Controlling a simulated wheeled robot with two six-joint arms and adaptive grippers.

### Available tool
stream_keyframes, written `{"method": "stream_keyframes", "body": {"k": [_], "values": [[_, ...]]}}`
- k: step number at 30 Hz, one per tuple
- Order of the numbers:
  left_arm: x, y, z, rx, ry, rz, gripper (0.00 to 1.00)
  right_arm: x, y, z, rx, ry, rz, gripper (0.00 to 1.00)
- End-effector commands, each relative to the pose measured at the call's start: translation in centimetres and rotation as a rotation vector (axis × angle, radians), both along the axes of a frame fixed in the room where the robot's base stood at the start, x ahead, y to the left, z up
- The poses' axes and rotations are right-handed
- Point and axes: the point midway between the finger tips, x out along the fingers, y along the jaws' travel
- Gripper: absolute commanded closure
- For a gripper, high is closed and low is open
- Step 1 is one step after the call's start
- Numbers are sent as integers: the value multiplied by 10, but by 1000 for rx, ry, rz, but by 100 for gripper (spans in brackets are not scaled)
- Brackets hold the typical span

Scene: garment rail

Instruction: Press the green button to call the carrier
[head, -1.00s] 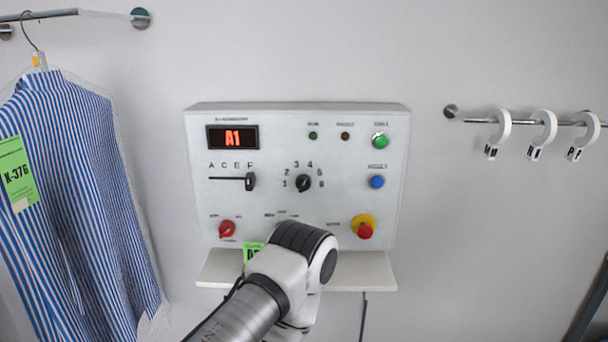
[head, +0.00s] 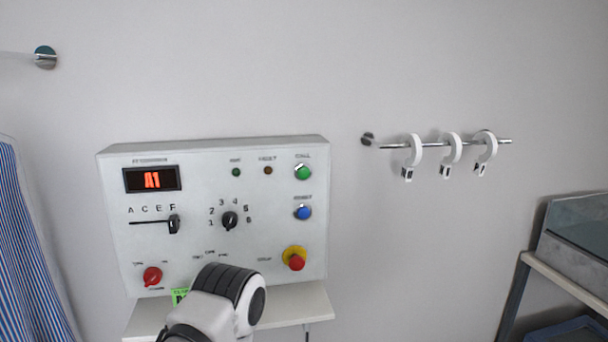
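The green button (head: 303,172) sits at the upper right of the white control panel (head: 270,235) on the wall, under a small label that seems to read CALL. The panel's red display (head: 152,180) reads A1. A blue button (head: 303,212) is below the green one. One of my arms comes up from the bottom of the head view in front of the panel's lower edge, well below the green button. Neither gripper's fingers can be seen.
A red and yellow stop knob (head: 296,259), a rotary dial (head: 230,220), a slider (head: 173,224) and a red knob (head: 152,276) share the panel. A shelf (head: 300,305) juts out below. A rail with white rings (head: 450,150) is right; a striped shirt (head: 25,260) hangs left.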

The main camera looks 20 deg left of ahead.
Motion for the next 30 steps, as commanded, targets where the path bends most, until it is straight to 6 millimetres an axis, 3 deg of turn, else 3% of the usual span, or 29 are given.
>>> {"method": "stream_keyframes", "body": {"k": [1,3,4,30], "values": [[0,0,0,0,0,0,69,0,0,0,0,0,0,100],[0,0,0,0,0,0,94,0,0,0,0,0,0,100],[0,0,0,0,0,0,100,0,0,0,0,0,0,100],[0,0,0,0,0,0,100,0,0,0,0,0,0,100]]}}
